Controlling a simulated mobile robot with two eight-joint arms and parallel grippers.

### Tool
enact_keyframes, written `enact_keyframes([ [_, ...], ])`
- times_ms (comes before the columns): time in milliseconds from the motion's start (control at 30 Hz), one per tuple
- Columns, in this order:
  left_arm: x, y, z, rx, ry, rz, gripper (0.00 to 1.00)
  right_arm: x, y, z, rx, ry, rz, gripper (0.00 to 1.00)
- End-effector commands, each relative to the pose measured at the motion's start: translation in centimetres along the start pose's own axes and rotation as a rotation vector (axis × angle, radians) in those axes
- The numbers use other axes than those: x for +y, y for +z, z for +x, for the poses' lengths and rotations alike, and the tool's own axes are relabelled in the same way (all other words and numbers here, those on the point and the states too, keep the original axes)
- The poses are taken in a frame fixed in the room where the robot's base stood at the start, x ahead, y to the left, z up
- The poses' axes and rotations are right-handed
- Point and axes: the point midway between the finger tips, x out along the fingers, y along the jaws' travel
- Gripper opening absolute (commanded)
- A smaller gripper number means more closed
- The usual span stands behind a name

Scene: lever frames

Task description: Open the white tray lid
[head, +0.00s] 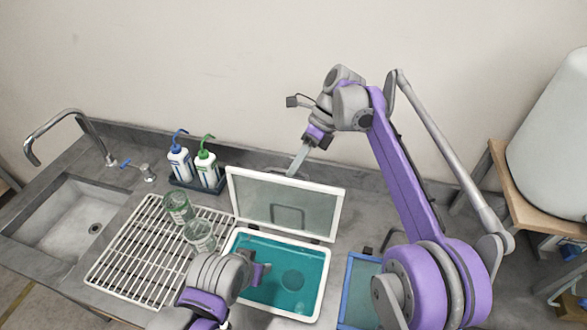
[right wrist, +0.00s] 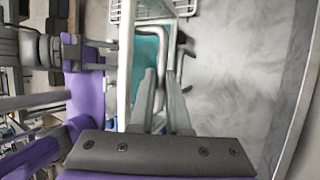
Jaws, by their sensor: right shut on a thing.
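The white tray (head: 317,301) stands on the counter with teal liquid in it. Its white-framed, translucent lid (head: 262,196) is raised steeply along the tray's back edge, with a loop handle (head: 288,217) showing through the panel. My right gripper (head: 298,160) reaches down behind the lid's top edge; its fingertips are partly hidden there. In the right wrist view the right gripper (right wrist: 163,95) is shut at the handle, beside the lid's white edge (right wrist: 126,60). My left gripper (head: 262,272) is over the tray's left part; its finger gap is unclear.
A white wire rack (head: 130,262) with two glass jars (head: 178,207) is left of the tray. Two wash bottles (head: 207,170) stand behind it. A sink (head: 75,225) is at far left. A blue-rimmed tray (head: 350,285) is at right, close to my right arm.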

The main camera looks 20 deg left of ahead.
Motion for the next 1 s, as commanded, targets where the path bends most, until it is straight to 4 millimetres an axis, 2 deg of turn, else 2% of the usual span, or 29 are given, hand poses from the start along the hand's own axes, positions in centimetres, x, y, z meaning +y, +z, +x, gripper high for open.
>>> enact_keyframes([
  [267,0.0,0.0,0.0,0.0,0.0,0.0,0.5,0.1,0.1,0.1,-0.002,0.001,-0.002,0.0],
  [300,0.0,0.0,0.0,0.0,0.0,0.0,0.5,0.1,0.1,0.1,-0.002,0.001,-0.002,0.2],
  [433,0.0,0.0,0.0,0.0,0.0,0.0,0.5,0.1,0.1,0.0,-0.002,0.001,-0.002,0.43],
  [767,0.0,-0.1,-0.1,0.002,0.0,0.0,0.5,0.1,0.1,-0.5,-0.002,0.0,-0.001,0.45],
  [1000,0.0,-1.3,-0.7,0.015,0.0,0.0,0.5,0.0,0.2,-4.5,-0.002,-0.003,-0.001,0.45],
])
